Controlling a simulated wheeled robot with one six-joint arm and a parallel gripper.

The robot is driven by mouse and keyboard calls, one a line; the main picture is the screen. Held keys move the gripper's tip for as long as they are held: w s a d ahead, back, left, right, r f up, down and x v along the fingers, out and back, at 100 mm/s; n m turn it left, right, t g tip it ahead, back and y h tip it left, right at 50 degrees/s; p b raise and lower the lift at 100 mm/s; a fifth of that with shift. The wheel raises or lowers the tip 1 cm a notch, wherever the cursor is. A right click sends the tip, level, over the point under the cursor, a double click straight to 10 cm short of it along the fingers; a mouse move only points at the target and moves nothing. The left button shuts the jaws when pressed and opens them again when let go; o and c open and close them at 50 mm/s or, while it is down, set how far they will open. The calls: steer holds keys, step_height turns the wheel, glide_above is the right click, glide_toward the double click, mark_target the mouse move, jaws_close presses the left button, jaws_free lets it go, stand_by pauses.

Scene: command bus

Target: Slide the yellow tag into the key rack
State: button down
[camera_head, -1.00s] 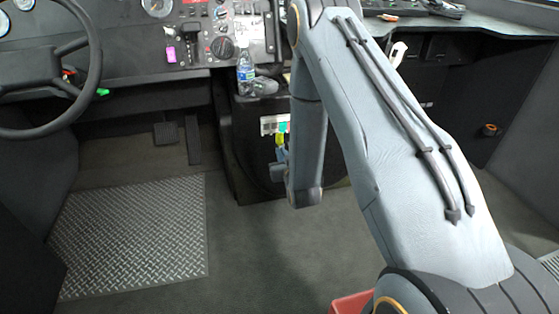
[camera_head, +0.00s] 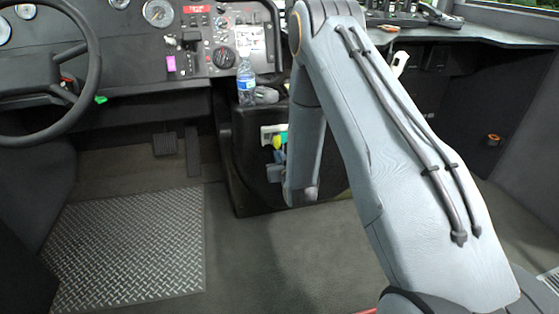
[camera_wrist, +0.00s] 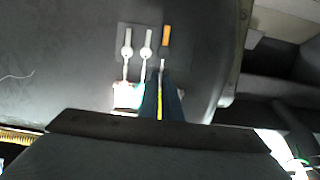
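The key rack (camera_head: 267,135) is a small pale panel on the front of the dark console. In the wrist view its pale body (camera_wrist: 122,97) lies just left of my fingers, with two white key-like pieces and an orange one above it. My gripper (camera_head: 278,157) is at the rack's lower right, partly behind my arm. It is shut on the yellow tag (camera_head: 280,140), which shows as a thin yellow strip (camera_wrist: 160,108) between the fingers in the wrist view. The tag overlaps the rack's lower right part. Whether it touches or is inside the rack, I cannot tell.
A water bottle (camera_head: 246,80) stands on the console above the rack. The steering wheel (camera_head: 50,75) is at the left, with pedals (camera_head: 180,142) below the dashboard. The floor (camera_head: 235,260) in front of the console is clear.

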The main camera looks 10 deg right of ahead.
steer(key=shift+w+p, duration=0.35)
steer(key=shift+w, duration=1.15)
stand_by(2.2)
stand_by(0.7)
steer(key=c, duration=1.9)
jaws_free()
steer(key=shift+s+p, duration=0.95)
steer(key=shift+s, duration=0.6)
steer(key=s+p, duration=0.3)
steer(key=s, duration=0.3)
steer(key=shift+s+p, duration=0.35)
steer(key=shift+s, duration=0.05)
